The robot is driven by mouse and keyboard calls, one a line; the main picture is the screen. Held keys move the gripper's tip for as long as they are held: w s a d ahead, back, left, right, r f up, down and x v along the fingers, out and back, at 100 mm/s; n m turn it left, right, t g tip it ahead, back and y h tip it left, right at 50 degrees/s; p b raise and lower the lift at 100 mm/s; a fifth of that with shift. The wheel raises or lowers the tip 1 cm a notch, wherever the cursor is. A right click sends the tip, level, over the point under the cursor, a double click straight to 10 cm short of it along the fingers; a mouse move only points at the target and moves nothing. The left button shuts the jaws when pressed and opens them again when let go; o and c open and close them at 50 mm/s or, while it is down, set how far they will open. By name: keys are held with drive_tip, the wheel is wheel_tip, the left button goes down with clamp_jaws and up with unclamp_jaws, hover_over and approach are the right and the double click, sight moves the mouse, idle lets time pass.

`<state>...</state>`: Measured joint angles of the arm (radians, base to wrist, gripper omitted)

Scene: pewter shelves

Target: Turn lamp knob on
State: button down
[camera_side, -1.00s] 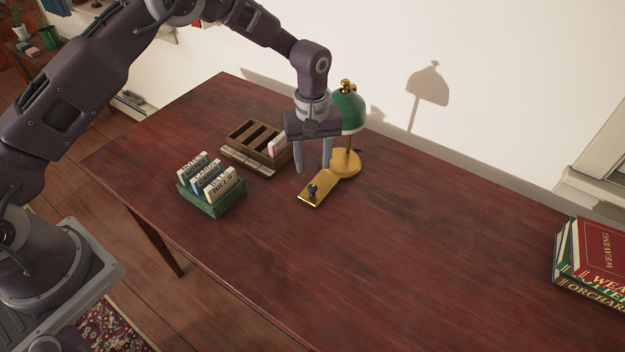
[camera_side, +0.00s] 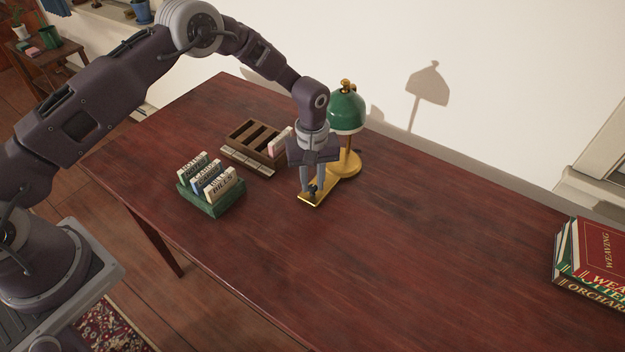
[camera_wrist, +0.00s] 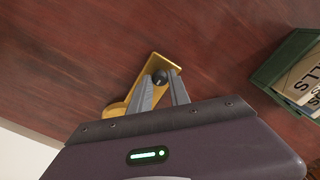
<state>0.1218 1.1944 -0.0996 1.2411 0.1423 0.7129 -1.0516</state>
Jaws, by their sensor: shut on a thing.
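The lamp (camera_side: 346,108) has a green shade and a brass base and stands at the back of the desk. A flat brass plate (camera_side: 309,203) extends from its base toward the front; the plate also shows in the wrist view (camera_wrist: 168,63). A small dark knob (camera_wrist: 160,77) sits on the plate. My gripper (camera_side: 312,192) points down over the plate, its fingers shut on the knob. In the wrist view the fingertips (camera_wrist: 161,84) are at the knob's two sides. In the side view the fingers mostly hide the knob.
A green card holder (camera_side: 212,207) with labelled cards stands left of the plate, near my gripper. A wooden compartment tray (camera_side: 240,152) lies behind it. Books (camera_side: 597,262) are stacked at the far right.

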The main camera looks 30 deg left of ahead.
drive_tip(key=shift+m, duration=0.3)
drive_tip(key=m, duration=0.3)
drive_tip(key=shift+m, duration=0.4)
drive_tip(key=m, duration=0.4)
drive_tip(key=shift+m, duration=0.3)
drive_tip(key=m, duration=0.4)
drive_tip(key=shift+m, duration=2.4)
drive_tip(key=c, duration=1.2)
unclamp_jaws()
drive_tip(key=shift+r, duration=0.1)
